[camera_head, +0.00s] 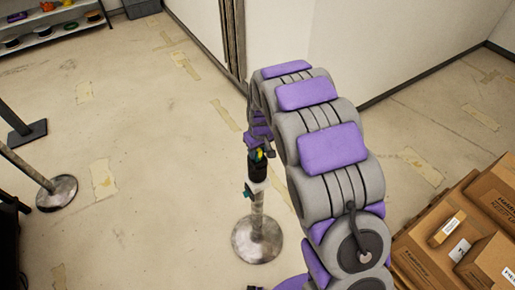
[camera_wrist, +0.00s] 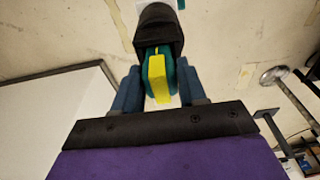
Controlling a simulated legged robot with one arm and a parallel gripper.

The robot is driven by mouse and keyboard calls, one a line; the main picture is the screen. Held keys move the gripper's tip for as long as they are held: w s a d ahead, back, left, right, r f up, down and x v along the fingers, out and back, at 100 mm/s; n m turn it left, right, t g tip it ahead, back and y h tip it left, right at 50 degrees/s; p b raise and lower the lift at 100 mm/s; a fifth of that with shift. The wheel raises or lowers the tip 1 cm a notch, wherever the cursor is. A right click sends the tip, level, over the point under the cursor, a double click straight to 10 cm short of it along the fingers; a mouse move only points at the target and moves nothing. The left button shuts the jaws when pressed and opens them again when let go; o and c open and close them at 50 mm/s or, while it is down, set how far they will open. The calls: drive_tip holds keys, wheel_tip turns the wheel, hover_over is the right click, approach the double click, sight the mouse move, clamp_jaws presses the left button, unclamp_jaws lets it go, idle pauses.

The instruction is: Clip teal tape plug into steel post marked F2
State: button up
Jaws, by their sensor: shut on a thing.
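My gripper (camera_wrist: 159,84) is shut on the teal tape plug (camera_wrist: 170,66), which has a yellow strip down its middle. The plug's far end meets the open mouth of a black post head (camera_wrist: 157,22); how deep it sits is hidden. In the head view, my gripper (camera_head: 262,143) is above the black head (camera_head: 257,169) of an upright steel post (camera_head: 257,215) on a round base. A little yellow and teal shows between them. A small teal part sticks out of the post's left side. I cannot read any F2 mark.
Other steel posts (camera_head: 60,190) stand at the left, one on a round base and one on a dark square base. Cardboard boxes (camera_head: 480,225) are stacked at the lower right. A shelf (camera_head: 45,28) with tape rolls is at the upper left. The floor between is clear.

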sight(260, 151)
drive_tip(key=shift+f, duration=0.25)
drive_tip(key=o, duration=0.8)
drive_tip(key=shift+s+d+r+p, duration=0.15)
drive_tip(key=shift+r+p, duration=0.35)
drive_tip(key=shift+r, duration=1.25)
drive_tip(key=shift+s+d+r+p, duration=0.15)
drive_tip(key=shift+r+p, duration=0.3)
drive_tip(key=shift+r, duration=1.25)
drive_tip(key=shift+s+d+r+p, duration=0.1)
drive_tip(key=shift+s+r+p, duration=0.3)
drive_tip(key=shift+r, duration=1.35)
drive_tip(key=shift+w+r, duration=0.1)
drive_tip(key=shift+r, duration=0.2)
